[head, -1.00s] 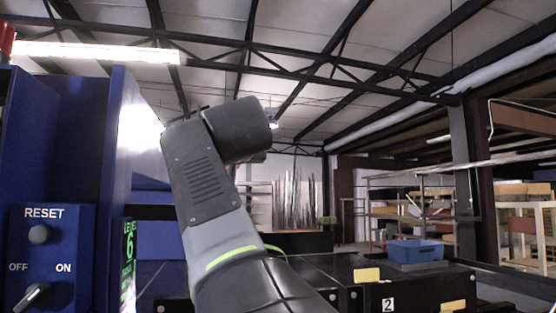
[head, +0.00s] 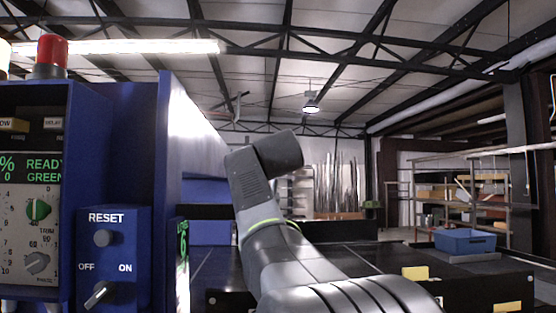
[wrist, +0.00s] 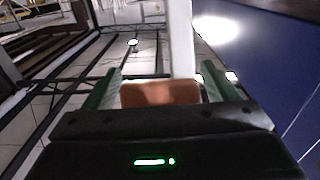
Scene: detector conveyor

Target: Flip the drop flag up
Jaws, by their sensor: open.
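I cannot make out the drop flag for certain in either view. My gripper (wrist: 162,85) shows in the wrist view with its two green fingers apart. An orange-brown block (wrist: 160,94) shows between the fingers, close to the palm; I cannot tell what it is or whether it touches them. A pale upright post (wrist: 180,38) rises behind it. In the head view my arm stands in the middle and its gripper end is hidden. The blue detector cabinet (head: 120,130) is at the left, with a panel of knobs and a READY GREEN display (head: 42,167).
A reset box (head: 105,255) with a switch and a red beacon (head: 51,54) are at the left. A blue wall (wrist: 270,70) is close on the wrist view's right.

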